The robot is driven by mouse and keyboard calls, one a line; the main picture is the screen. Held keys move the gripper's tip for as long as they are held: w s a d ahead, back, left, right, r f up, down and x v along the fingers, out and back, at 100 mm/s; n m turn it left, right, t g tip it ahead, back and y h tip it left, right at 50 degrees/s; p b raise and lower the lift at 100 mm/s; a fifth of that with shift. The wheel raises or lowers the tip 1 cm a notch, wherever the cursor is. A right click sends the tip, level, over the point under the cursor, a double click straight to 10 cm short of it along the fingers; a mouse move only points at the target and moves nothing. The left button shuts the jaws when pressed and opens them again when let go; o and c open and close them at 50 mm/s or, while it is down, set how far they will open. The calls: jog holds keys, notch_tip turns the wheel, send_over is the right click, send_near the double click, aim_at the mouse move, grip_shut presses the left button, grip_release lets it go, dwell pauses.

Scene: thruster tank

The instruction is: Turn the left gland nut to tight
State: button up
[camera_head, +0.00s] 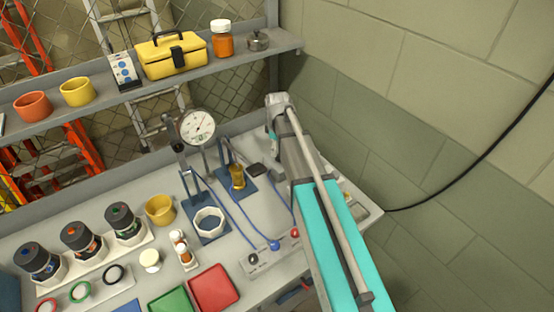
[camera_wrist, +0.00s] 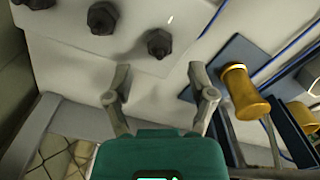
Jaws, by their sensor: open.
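Three dark hex gland nuts stand in a row on a pale plate (camera_wrist: 70,50) in the wrist view. The left one in that picture (camera_wrist: 38,4) is cut by the top edge, the middle one (camera_wrist: 102,18) is whole, and the right one (camera_wrist: 159,42) is closest to my gripper. My gripper (camera_wrist: 162,84) is open, its fingers apart with nothing between them. The right nut lies just beyond the fingertips, apart from them. No tightness marks can be made out. In the head view my arm hides the gripper and the nuts.
A brass cylinder on a blue base (camera_wrist: 244,92) stands close to the right finger; the head view shows it too (camera_head: 238,176). A dial gauge (camera_head: 197,126), a white hex ring (camera_head: 209,220) and a terminal box (camera_head: 272,252) share the bench. A wall is at right.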

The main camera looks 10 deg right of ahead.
jog(key=shift+f+b, duration=1.55)
jog(key=shift+f, duration=0.25)
grip_shut()
